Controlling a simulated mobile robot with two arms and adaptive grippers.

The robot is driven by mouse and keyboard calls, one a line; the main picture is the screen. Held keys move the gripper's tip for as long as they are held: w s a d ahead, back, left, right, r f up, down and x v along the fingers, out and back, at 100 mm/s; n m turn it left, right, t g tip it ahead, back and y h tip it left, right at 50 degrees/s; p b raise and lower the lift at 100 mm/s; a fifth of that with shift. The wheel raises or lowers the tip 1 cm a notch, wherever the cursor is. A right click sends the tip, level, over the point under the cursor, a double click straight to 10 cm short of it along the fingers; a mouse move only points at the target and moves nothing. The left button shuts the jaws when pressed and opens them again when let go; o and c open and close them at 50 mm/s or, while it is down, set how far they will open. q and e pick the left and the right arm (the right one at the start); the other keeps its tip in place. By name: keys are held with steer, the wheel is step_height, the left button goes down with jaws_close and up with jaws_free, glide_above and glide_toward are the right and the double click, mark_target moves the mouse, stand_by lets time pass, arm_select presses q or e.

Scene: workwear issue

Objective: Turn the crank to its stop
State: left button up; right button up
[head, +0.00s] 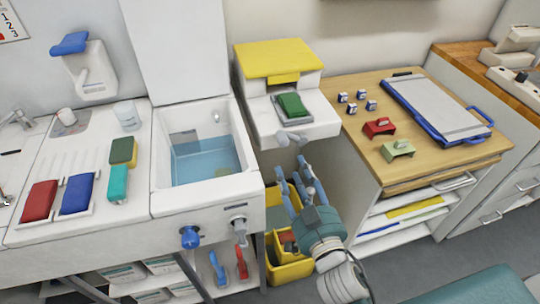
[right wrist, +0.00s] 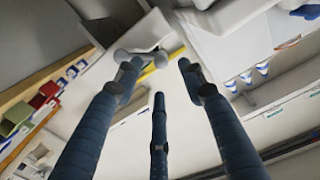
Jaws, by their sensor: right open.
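The crank (head: 291,138) is a light grey arm with rounded ends. It sits on the front of a white machine (head: 322,126) with a yellow lid (head: 279,59) and a green block (head: 292,105) on its ledge. My right gripper (head: 296,175) is open and empty, just below the crank. In the right wrist view my right gripper (right wrist: 157,75) has its blue-grey fingers spread, and the crank (right wrist: 143,53) lies beyond the tips, partly behind the left finger. I cannot tell whether that finger touches it. My left gripper is not in view.
A white basin of water (head: 207,160) with blue and grey taps stands left. A wooden-topped cabinet (head: 350,87) stands right, holding a clipboard (head: 437,105), red and green blocks (head: 398,149) and small bottles. A yellow bin (head: 291,272) is below.

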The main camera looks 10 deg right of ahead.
mark_target(285, 145)
steer(key=w, duration=0.1)
steer(key=w+r+p, duration=0.1)
steer(key=w, duration=0.2)
steer(key=shift+d+r, duration=0.15)
steer(key=shift+d, duration=0.1)
steer(key=w+p, duration=0.1)
steer(key=w, duration=0.4)
steer(key=shift+w+a, duration=0.1)
steer(key=shift+w, duration=0.2)
steer(key=shift+w+f+p, duration=0.2)
steer(key=shift+w+p, duration=0.1)
steer(key=shift+w, duration=0.35)
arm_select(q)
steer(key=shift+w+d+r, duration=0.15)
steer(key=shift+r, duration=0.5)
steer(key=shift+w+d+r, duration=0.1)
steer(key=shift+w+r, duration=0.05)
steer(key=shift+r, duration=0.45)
arm_select(e)
steer(key=shift+r, duration=0.1)
jaws_close()
